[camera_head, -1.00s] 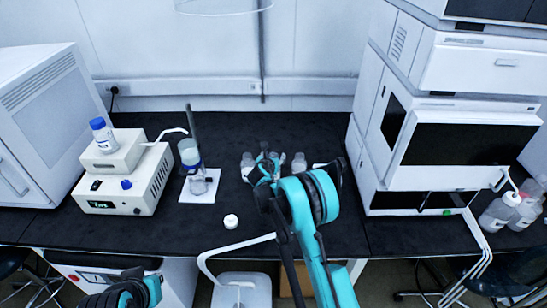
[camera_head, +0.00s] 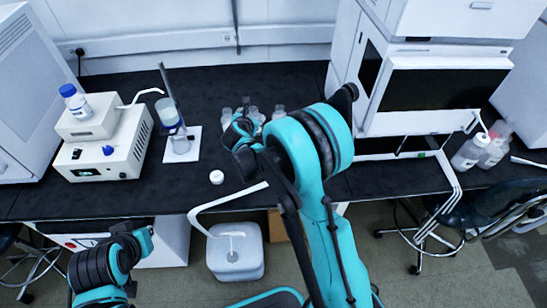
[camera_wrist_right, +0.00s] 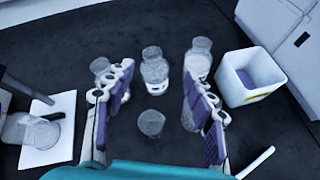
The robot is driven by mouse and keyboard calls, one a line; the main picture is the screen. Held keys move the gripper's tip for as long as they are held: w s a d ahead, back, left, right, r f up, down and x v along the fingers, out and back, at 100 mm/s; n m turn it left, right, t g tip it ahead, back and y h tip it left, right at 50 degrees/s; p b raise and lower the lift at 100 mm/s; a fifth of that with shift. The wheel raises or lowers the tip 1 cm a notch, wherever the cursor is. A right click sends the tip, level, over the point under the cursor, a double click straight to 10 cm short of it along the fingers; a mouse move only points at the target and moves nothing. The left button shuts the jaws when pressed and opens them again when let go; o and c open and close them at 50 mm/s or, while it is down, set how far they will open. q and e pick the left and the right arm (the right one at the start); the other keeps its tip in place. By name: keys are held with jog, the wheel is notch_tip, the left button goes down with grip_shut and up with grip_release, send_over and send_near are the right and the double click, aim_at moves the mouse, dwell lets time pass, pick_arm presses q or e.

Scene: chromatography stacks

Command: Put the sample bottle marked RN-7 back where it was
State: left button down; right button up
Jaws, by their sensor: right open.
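My right gripper (camera_head: 243,130) is over the bench by a group of clear bottles. In the right wrist view its two purple-padded fingers (camera_wrist_right: 155,115) are apart with nothing gripped. A clear bottle with a pale label (camera_wrist_right: 155,70) stands ahead of the gap. Another bottle (camera_wrist_right: 198,58) stands to its right and one (camera_wrist_right: 101,67) to its left, partly behind the left finger. A small clear round vessel (camera_wrist_right: 151,123) lies between the fingers in the picture. No RN-7 marking is readable. My left gripper (camera_head: 138,240) is low at the left, its fingers unclear.
A white box (camera_wrist_right: 250,80) stands right of the bottles. A white cap (camera_head: 216,177) lies near the front edge. Tall instrument stack (camera_head: 420,95) at right.

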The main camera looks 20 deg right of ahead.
jog(key=s+d+r+m+g+y, duration=0.1)
jog(key=s+r+m, duration=0.4)
jog(key=s+m, duration=0.3)
jog(key=s+d+r+m+g+y, duration=0.1)
jog(key=s+r+m, duration=0.4)
jog(key=s, duration=0.5)
jog(key=s+a+f+m+y, duration=0.1)
jog(key=s+a+m, duration=0.1)
jog(key=s+m, duration=0.5)
jog(key=s+a+f+m+g+y, duration=0.1)
jog(key=s+a+f+m+y, duration=0.1)
jog(key=s+m, duration=0.5)
jog(key=s, duration=0.4)
jog(key=shift+g+y, duration=0.3)
